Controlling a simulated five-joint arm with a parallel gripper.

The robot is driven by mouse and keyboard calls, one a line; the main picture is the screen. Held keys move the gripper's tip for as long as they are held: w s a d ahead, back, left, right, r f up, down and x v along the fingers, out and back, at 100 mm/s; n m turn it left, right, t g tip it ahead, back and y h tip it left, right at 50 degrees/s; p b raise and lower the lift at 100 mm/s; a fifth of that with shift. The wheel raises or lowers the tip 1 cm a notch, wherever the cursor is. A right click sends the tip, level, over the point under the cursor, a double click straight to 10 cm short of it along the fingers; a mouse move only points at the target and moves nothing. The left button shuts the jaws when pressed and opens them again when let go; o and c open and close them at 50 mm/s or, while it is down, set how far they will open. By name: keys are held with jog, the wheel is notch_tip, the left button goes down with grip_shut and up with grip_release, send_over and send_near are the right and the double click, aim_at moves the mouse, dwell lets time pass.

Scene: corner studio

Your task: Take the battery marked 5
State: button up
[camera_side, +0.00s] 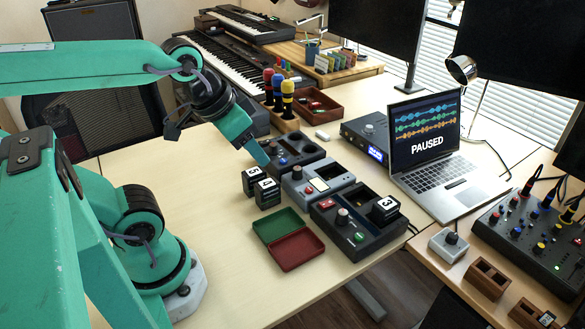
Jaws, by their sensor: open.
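The battery marked 5 (253,181) is a black block with a white label on top, standing on the table. The battery marked 4 (267,194) stands close in front of it, to its right. A third battery, marked 3 (385,209), sits in the right part of a black device (350,238). My gripper (261,160) is open, its teal finger pointing down and right, above and behind the battery marked 5 in the picture and apart from it. Its other finger is not clear from this side.
A grey device (318,184) and a dark device (293,150) stand right of the batteries. A green tray (280,222) and a red tray (297,249) lie in front. A laptop (440,150) is farther right. The table is clear left of the batteries.

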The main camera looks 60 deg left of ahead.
jog(key=g, duration=0.5)
send_over(254, 171)
jog(key=d, duration=0.1)
notch_tip(254, 171, down, 13)
jog(key=shift+a+f+g, duration=0.3)
jog(key=shift+a+f, duration=0.05)
jog(key=shift+f, duration=1.35)
jog(key=shift+a+f, duration=0.1)
jog(key=shift+f, duration=2.5)
